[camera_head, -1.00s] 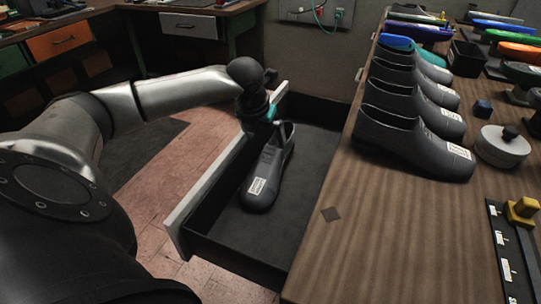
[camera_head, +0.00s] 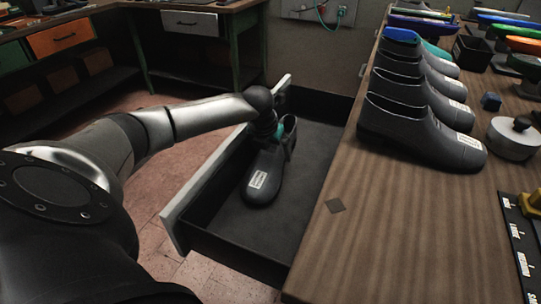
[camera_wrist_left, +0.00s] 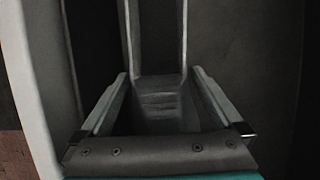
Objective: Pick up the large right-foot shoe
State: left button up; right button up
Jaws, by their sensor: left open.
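A dark grey shoe with a white label (camera_head: 262,182) lies in the open drawer, toe toward the camera. Its label is too small to read, so I cannot tell its size or foot. My left gripper (camera_head: 281,130) is down at its heel end, with a teal part showing, and hides some of the collar. In the left wrist view, the open fingers (camera_wrist_left: 158,76) stand either side of the shoe's narrow opening (camera_wrist_left: 158,98). I cannot tell whether they touch it. My right gripper is not in view.
The drawer's pale front panel (camera_head: 205,180) and dark walls stand close around the shoe and gripper. The drawer floor before the toe is bare.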

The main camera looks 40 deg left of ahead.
pick_arm(q)
jog(key=shift+w+f, duration=0.25)
jog(key=shift+f, duration=0.3)
jog(key=shift+c, duration=0.4)
jog(key=c, duration=1.5)
jog(key=shift+a+r, duration=0.1)
grip_shut()
